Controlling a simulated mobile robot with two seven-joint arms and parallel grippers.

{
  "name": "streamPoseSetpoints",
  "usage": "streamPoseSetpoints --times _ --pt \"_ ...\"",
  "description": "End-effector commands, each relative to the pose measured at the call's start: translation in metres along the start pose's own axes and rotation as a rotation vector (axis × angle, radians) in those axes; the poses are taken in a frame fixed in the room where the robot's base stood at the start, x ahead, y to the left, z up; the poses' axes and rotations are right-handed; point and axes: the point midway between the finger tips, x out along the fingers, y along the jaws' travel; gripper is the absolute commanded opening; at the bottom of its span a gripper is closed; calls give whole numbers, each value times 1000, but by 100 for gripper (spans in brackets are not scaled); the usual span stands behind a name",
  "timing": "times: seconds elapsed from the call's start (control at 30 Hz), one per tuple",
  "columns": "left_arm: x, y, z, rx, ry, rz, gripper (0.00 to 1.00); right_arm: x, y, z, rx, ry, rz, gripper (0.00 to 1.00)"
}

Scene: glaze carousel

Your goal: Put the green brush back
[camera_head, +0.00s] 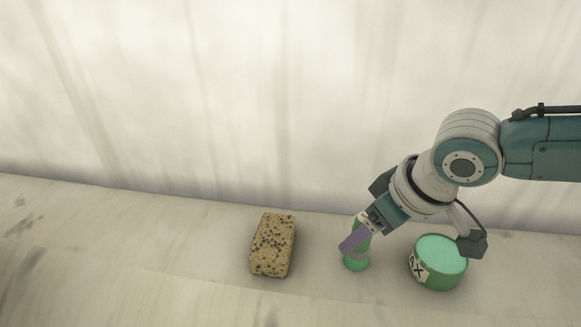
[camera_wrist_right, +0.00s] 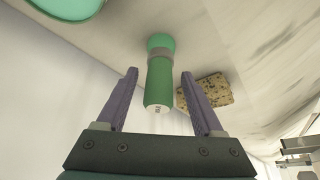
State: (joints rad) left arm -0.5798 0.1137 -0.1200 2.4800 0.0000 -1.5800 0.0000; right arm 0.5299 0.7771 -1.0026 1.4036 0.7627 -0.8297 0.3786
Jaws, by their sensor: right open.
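The green brush (camera_head: 355,264) stands on the pale surface, partly hidden behind a purple finger in the head view. In the right wrist view the brush (camera_wrist_right: 158,82) has a green body, a grey band and a small whitish end facing the camera. My right gripper (camera_head: 354,241) is open. In the right wrist view its two purple fingers (camera_wrist_right: 160,75) lie on either side of the brush, with gaps visible on both sides. My left gripper is not in view.
A speckled tan sponge (camera_head: 272,245) lies left of the brush and also shows in the wrist view (camera_wrist_right: 207,93). A round green tub (camera_head: 438,262) with a pale green top stands right of the brush. The surface left of the sponge is clear. A pale wall rises behind.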

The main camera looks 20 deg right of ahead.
Motion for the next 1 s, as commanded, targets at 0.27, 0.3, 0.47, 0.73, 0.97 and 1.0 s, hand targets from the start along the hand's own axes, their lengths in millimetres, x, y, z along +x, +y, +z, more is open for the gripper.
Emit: streamPoseSetpoints --times 0.27,0.3,0.47,0.73,0.97,1.0 --pt "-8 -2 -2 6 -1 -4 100 -11 1 -2 0 0 1 69" --pt "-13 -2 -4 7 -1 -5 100 -17 0 -3 -1 0 0 69" --pt "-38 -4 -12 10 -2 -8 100 -54 1 -4 -2 -1 1 69" --pt "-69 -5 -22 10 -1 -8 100 -108 1 -3 -1 0 1 69" --pt "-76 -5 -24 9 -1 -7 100 -121 -17 2 -25 -1 -25 69" --pt "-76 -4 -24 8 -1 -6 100 -121 -35 4 -51 -1 -50 69"
